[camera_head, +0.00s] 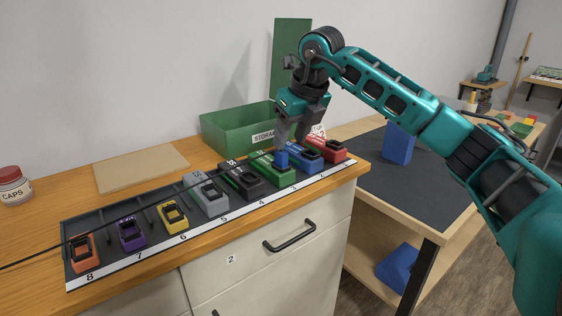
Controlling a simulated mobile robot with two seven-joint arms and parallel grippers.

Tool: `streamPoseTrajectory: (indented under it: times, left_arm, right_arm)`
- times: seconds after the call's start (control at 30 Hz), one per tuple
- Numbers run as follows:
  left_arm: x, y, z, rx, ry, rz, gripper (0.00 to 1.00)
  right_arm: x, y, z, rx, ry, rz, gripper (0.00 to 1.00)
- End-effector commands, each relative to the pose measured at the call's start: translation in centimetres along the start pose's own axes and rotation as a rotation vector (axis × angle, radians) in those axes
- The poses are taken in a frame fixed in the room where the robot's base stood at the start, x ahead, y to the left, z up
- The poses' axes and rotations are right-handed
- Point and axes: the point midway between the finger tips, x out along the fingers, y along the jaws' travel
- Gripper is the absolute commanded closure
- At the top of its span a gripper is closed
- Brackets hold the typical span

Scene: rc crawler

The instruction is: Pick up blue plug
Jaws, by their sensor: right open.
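A row of coloured plugs sits in a grey numbered rack (150,232) along the counter's front edge. The blue plug (309,160) is near the right end, between the green plug (273,168) and the red plug (329,149). A small blue block-like piece (281,158) shows at its left, by the green plug; I cannot tell if it belongs to the blue plug. My right gripper (291,141) is open, pointing down just above the blue and green plugs. Its fingers hide part of the area behind. I cannot tell whether they touch anything. My left gripper is out of view.
Black, grey, yellow, purple and orange plugs fill the rack to the left. A green storage bin (236,131) stands behind, against the wall. A flat board (141,168) and a red-lidded jar (14,186) are at left. A dark-topped table (425,186) with a blue block is at right.

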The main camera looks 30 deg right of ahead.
Motion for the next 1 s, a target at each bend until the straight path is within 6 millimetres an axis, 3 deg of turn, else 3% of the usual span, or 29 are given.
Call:
streamPoseTrajectory:
  times: [0.3, 0.57, 1.0]
  left_arm:
    - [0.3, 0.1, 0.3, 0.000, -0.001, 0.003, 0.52]
    - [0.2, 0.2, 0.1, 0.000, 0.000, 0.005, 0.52]
    - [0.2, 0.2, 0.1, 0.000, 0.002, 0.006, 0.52]
  right_arm:
    - [4.4, 0.8, 0.0, 0.001, 0.003, 0.002, 0.51]
    - [4.9, 0.7, 0.1, 0.000, 0.000, 0.000, 0.51]
    - [4.9, 0.7, 0.1, 0.001, 0.000, 0.000, 0.91]
